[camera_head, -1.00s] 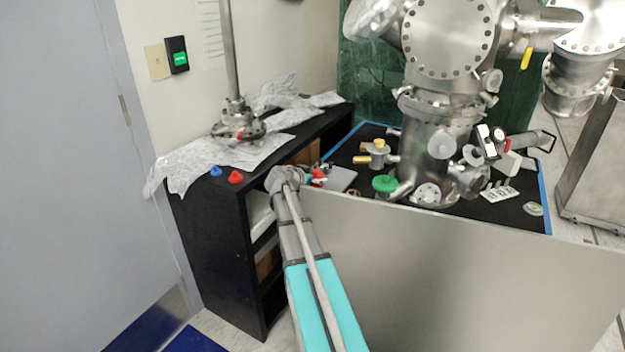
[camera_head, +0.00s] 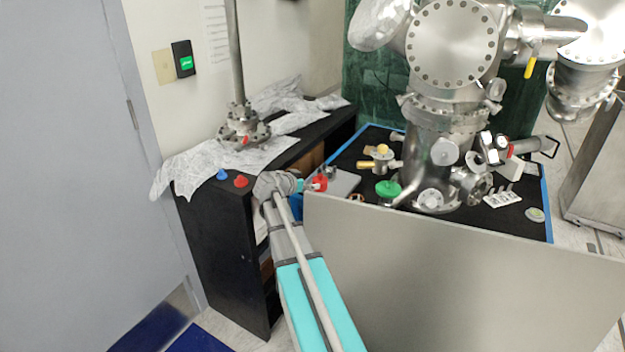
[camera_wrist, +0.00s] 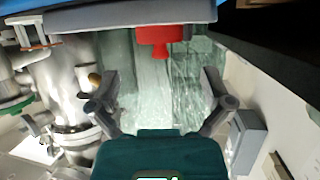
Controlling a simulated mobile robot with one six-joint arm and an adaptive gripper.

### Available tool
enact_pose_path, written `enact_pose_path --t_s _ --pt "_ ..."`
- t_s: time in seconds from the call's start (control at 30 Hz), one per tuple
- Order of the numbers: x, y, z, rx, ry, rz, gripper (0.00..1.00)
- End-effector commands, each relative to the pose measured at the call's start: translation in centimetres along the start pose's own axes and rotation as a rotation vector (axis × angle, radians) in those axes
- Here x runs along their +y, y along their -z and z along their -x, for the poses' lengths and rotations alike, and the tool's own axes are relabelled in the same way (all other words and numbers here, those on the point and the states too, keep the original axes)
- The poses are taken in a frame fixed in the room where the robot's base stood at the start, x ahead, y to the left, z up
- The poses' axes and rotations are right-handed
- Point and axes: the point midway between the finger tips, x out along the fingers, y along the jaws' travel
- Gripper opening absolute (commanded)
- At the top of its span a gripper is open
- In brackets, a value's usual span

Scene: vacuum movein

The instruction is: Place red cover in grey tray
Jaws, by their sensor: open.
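A red cover (camera_head: 318,184) is at the left end of the grey tray (camera_head: 343,183) in the head view. In the wrist view, which looks upside down, the red cover (camera_wrist: 160,38) overlaps the edge of the pale tray (camera_wrist: 115,17); I cannot tell whether it rests inside. My gripper (camera_wrist: 160,98) is open, with its fingers apart and nothing between their tips. In the head view, my gripper is largely hidden behind my wrist, just left of the red cover. A second red cover (camera_head: 240,181) sits on the black shelf's near corner.
A blue cover (camera_head: 221,174) sits beside the red one on the black shelf (camera_head: 215,235). The steel chamber (camera_head: 440,140) and a green-topped part (camera_head: 388,189) stand right of the tray. A large metal panel (camera_head: 450,270) blocks the front.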

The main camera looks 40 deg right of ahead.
Motion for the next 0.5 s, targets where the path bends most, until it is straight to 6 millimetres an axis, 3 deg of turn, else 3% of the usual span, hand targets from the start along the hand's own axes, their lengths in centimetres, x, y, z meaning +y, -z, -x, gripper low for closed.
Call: enact_pose_path --t_s 0.2,0.5 --pt "0.1 0.2 3.5 0.001 0.001 0.0 1.0" --pt "0.0 0.0 5.3 0.001 0.0 0.0 1.0"
